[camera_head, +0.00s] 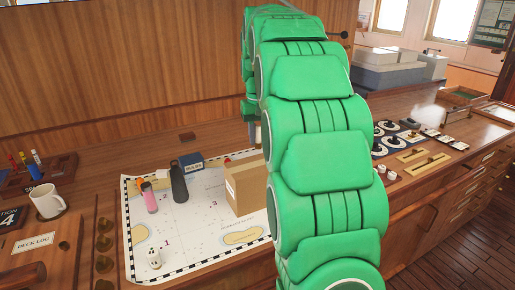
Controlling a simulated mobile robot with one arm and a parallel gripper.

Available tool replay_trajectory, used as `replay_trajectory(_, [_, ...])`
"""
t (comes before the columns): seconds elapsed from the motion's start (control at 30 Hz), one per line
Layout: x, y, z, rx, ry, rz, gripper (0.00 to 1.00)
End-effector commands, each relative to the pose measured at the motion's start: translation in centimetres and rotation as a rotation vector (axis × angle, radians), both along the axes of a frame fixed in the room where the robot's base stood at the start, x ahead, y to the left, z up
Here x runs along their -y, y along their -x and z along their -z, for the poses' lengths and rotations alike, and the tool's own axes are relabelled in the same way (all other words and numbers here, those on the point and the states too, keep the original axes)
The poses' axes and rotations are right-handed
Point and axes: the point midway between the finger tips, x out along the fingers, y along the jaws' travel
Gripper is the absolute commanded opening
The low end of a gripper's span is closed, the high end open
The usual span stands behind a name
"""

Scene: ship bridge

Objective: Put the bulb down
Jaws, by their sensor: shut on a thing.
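My green arm fills the middle of the view and hides much of the counter behind it. Only a small part of my gripper (254,122) shows at the arm's left edge, above the far side of the chart. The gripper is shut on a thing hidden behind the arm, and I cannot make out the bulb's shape. The white chart (188,235) with a checkered border lies on the wooden counter (100,170) below.
A cardboard box (245,188), a dark bottle (179,183), a pink bottle (150,198) and a small white object (154,258) stand on the chart. A white mug (46,201) is at left. Knobs and switches (400,140) line the counter at right. Bare chart shows at front left.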

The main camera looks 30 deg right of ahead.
Motion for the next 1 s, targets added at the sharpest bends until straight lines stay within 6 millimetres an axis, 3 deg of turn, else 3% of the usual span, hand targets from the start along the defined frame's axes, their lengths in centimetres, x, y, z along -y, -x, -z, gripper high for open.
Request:
replay_trajectory(0.1, [0.2, -0.8, 1.1, -0.004, -0.001, 0.0, 0.01])
replay_trajectory(0.47, [0.6, -1.9, 2.5, -0.002, 0.001, 0.0, 0.01])
replay_trajectory(0.73, [0.6, -1.8, 5.2, -0.004, 0.001, 0.0, 0.01])
replay_trajectory(1.0, [0.6, -1.9, 5.5, -0.001, 0.001, 0.0, 0.01])
